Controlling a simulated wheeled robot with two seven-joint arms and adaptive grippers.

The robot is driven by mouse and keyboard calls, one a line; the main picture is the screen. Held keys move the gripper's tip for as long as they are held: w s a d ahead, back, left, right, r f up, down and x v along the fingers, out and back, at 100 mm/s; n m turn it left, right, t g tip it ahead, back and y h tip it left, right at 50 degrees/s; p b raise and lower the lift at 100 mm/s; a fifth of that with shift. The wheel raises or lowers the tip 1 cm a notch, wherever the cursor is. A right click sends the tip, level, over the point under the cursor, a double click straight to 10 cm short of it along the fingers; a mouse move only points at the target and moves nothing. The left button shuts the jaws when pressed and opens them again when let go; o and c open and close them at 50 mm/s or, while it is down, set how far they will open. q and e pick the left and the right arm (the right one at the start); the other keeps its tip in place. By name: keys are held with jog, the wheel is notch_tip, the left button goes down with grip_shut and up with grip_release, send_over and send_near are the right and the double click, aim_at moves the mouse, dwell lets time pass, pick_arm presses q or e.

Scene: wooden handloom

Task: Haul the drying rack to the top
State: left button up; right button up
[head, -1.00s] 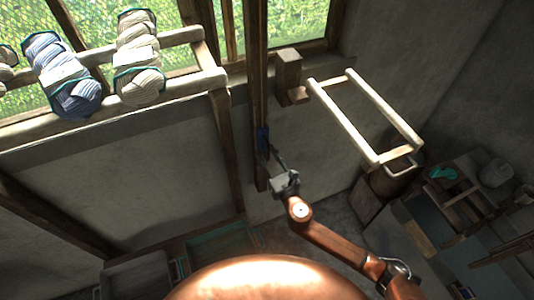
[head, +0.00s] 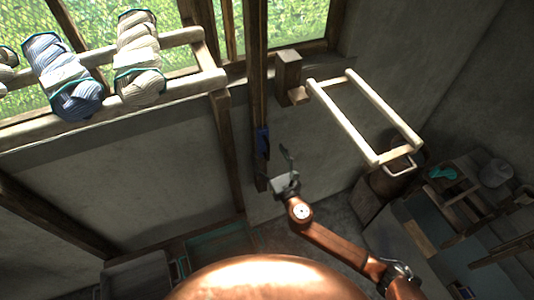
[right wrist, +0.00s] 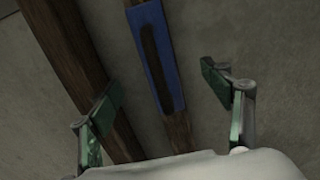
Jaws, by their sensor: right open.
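A wooden rack (head: 190,88) with two long bars stands out at upper left in the head view, carrying skeins of cream and blue yarn. A blue grip (head: 262,140) sits on a dark upright post (head: 256,60) right of this rack. In the right wrist view the blue grip (right wrist: 156,55) is a long plate with a dark slot, lying ahead between the spread fingers and apart from them. My right gripper (head: 276,169) is open and empty, just below the blue grip; its fingers also show in the right wrist view (right wrist: 167,92). My left gripper is out of view.
A pale rectangular frame (head: 345,120) juts out at right, near a wooden wall block (head: 289,75). A cluttered bench (head: 465,195) stands at lower right. A dark timber (right wrist: 75,75) runs close by my left-hand finger in the right wrist view.

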jog(key=p+v, duration=0.1)
jog(key=v, duration=0.5)
jog(key=shift+s+d+p, duration=0.15)
jog(key=shift+s+p, duration=0.1)
jog(key=shift+p, duration=0.1)
